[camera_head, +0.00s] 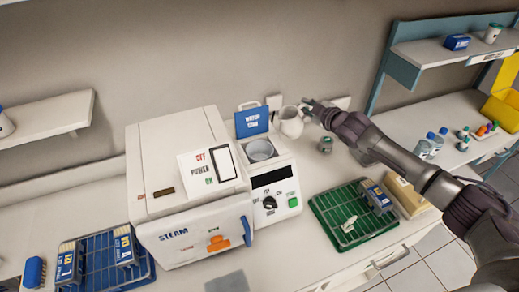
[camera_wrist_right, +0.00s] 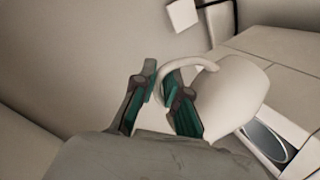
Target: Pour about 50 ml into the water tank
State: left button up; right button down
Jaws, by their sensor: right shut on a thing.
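The white steam machine (camera_head: 178,188) stands on the counter. Its water tank (camera_head: 261,151) is a round opening on top at the right, with the blue lid (camera_head: 251,121) raised behind it. My right gripper (camera_head: 308,106) is shut on the handle of a white jug (camera_head: 290,123), just right of the tank. In the right wrist view, the gripper (camera_wrist_right: 163,98) has its fingers on either side of the handle, and the jug (camera_wrist_right: 232,95) is close to the tank opening (camera_wrist_right: 266,139). The jug looks about upright; its contents are hidden. My left gripper is not in view.
A green rack (camera_head: 352,217) sits right of the machine and a blue rack (camera_head: 104,262) at the front left. Bottles (camera_head: 430,145) stand farther right. A wall shelf (camera_head: 450,47) is at the upper right.

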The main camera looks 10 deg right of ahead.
jog(key=shift+w+d+f+m, duration=0.15)
jog(key=shift+w+d+m, duration=0.2)
jog(key=shift+d, duration=0.2)
jog(key=shift+m+g+y, duration=0.4)
jog(key=shift+m+y, duration=0.1)
jog(key=shift+m, duration=0.35)
jog(key=shift+w+d+f+b, duration=0.1)
jog(key=shift+d+f+b, duration=0.15)
jog(key=shift+f+b, duration=0.6)
jog(key=shift+w+d+f+b, duration=0.1)
jog(key=shift+d+f+b, duration=0.15)
jog(key=shift+f+b, duration=0.6)
jog(key=shift+w+d+f+b, duration=0.1)
jog(key=shift+d+f+b, duration=0.15)
jog(key=shift+f+b, duration=0.6)
jog(key=shift+r, duration=0.2)
jog(key=shift+s+f, duration=0.1)
